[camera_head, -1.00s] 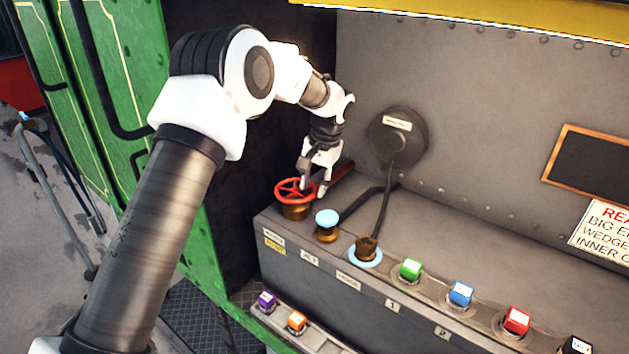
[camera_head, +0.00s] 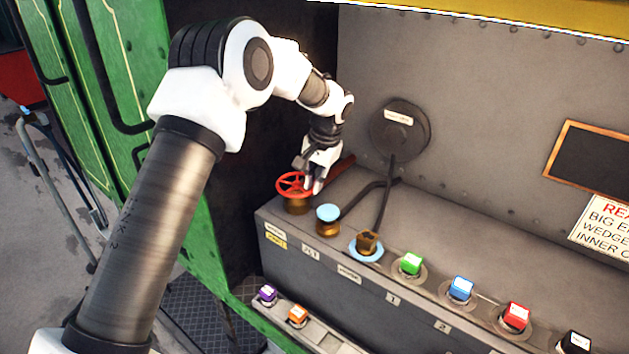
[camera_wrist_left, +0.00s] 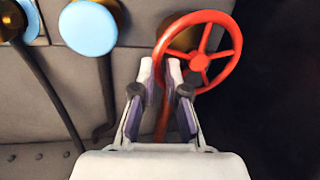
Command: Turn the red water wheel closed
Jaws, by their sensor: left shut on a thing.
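The red water wheel (camera_head: 293,184) is a spoked red handwheel on a brass base at the left end of the grey bench. It also shows in the left wrist view (camera_wrist_left: 229,63). My left gripper (camera_head: 312,186) reaches down to the wheel's right side. In the left wrist view my left gripper (camera_wrist_left: 160,66) has its two fingers close together on either side of the wheel's rim, shut on it. My right gripper is not in view.
A blue-topped brass knob (camera_head: 328,215) stands just right of the wheel. A brass fitting on a blue ring (camera_head: 367,245) and several coloured buttons follow along the grey bench (camera_head: 360,285). A green door panel (camera_head: 185,240) stands left.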

